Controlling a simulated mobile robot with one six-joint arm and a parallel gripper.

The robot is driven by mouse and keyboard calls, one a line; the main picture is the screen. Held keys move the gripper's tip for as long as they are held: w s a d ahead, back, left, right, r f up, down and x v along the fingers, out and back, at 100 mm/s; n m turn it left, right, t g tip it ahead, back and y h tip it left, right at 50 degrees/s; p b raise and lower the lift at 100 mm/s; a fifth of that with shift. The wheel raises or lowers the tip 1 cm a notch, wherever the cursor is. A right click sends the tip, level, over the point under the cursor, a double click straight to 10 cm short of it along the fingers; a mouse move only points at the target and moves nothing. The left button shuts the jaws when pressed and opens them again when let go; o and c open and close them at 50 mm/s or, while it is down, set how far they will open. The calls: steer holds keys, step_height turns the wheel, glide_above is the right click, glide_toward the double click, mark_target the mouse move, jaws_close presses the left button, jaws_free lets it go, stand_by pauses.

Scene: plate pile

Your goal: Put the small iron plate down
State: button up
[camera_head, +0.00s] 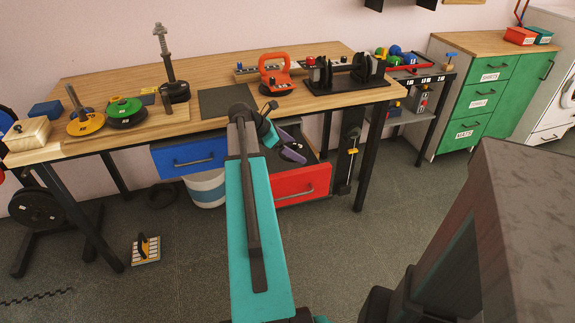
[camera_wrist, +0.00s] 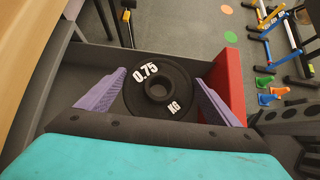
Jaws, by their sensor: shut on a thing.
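A small black plate (camera_wrist: 158,112) marked 0.75 KG in white shows in the wrist view, with a hole at its middle. My gripper (camera_wrist: 160,97) has purple fingers, one on each side of the plate, and is shut on it. In the head view my gripper (camera_head: 291,150) is below the table's front edge, at the open red drawer (camera_head: 302,184). The drawer's red front (camera_wrist: 228,85) and grey inside show around the plate in the wrist view. Whether the plate touches the drawer floor I cannot tell. My arm hides part of the drawer in the head view.
The wooden table (camera_head: 210,84) bears a yellow disc (camera_head: 86,124), a green disc (camera_head: 125,112), a dark mat (camera_head: 225,101) and an orange kettlebell (camera_head: 275,76). A blue drawer (camera_head: 188,158) is left of my arm. A table leg (camera_head: 364,170) stands right of the red drawer.

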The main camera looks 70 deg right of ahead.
steer(key=shift+f, duration=2.45)
steer(key=shift+f, duration=1.9)
steer(key=shift+f, duration=0.1)
steer(key=o, duration=1.6)
steer(key=v, duration=1.2)
